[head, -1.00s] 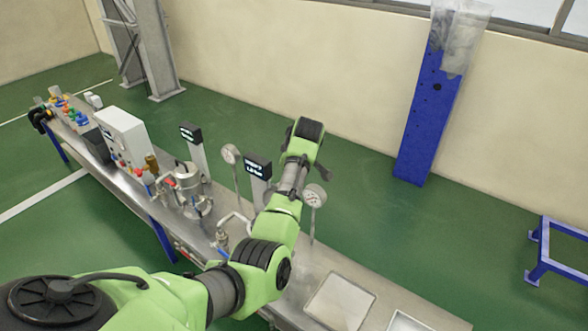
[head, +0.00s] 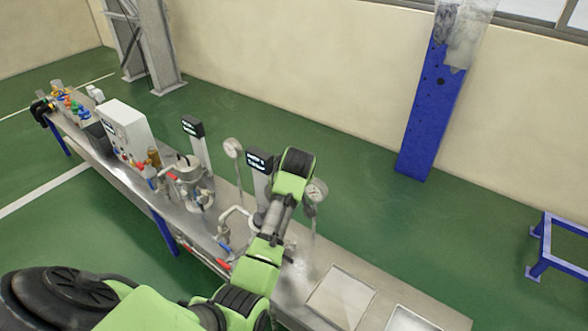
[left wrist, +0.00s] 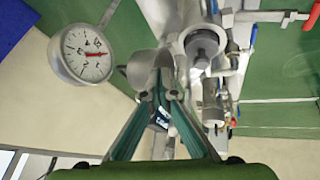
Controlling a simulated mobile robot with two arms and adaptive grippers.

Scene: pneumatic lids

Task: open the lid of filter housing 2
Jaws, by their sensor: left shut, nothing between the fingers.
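Filter housing 2 (head: 257,219) appears to stand on the steel bench below the right black display (head: 259,160); my left arm covers most of it in the head view. I cannot tell whether its lid is open or shut. In the left wrist view, my left gripper (left wrist: 160,92) has its teal fingers converging, shut and empty. A rounded grey metal part (left wrist: 143,68) lies just beyond or against the fingertips; I cannot tell whether they touch. In the head view the fingers are hidden behind the arm. My right gripper is not in view.
A pressure gauge (head: 317,190) stands right of my arm and shows close in the left wrist view (left wrist: 87,53). Another gauge (head: 233,148) and a similar metal housing (head: 188,178) stand to the left. A pale tray (head: 340,298) lies on the bench front.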

